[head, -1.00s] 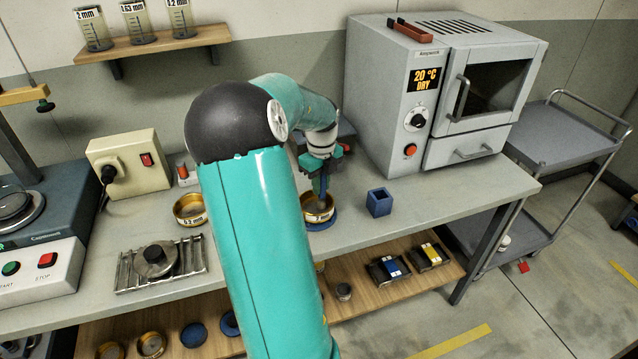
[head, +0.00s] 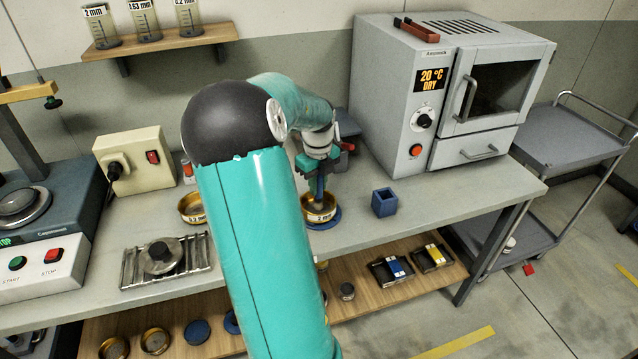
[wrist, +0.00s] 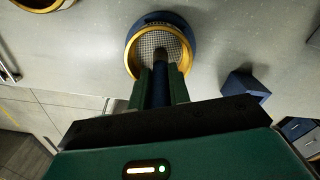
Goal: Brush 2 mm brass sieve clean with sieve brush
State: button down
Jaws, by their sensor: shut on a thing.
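The brass sieve (head: 322,213) sits on a blue round base (head: 326,223) on the grey bench. A large "2" shows on its label. In the wrist view the sieve (wrist: 184,42) shows a pale wire mesh inside a gold rim. My gripper (wrist: 161,88) is shut on the blue handle of the sieve brush (wrist: 161,77). The brush (head: 320,187) is held upright with its head down inside the sieve. The dark brush tip lies over the near part of the mesh; whether it touches cannot be told.
A blue square holder (head: 384,202) stands right of the sieve. A 0.2 mm sieve (head: 190,209) stands to the left, with a weight on a wire rack (head: 165,262) nearer. A grey oven (head: 440,95) fills the back right.

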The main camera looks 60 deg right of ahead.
jog(key=shift+w+a, duration=0.8)
jog(key=shift+w, duration=0.1)
jog(key=shift+s+d, duration=0.75)
jog(key=shift+s, duration=0.05)
jog(key=shift+s+d, duration=0.1)
jog(key=shift+s+d, duration=0.75)
jog(key=shift+s, duration=0.15)
jog(key=shift+w+a, duration=0.1)
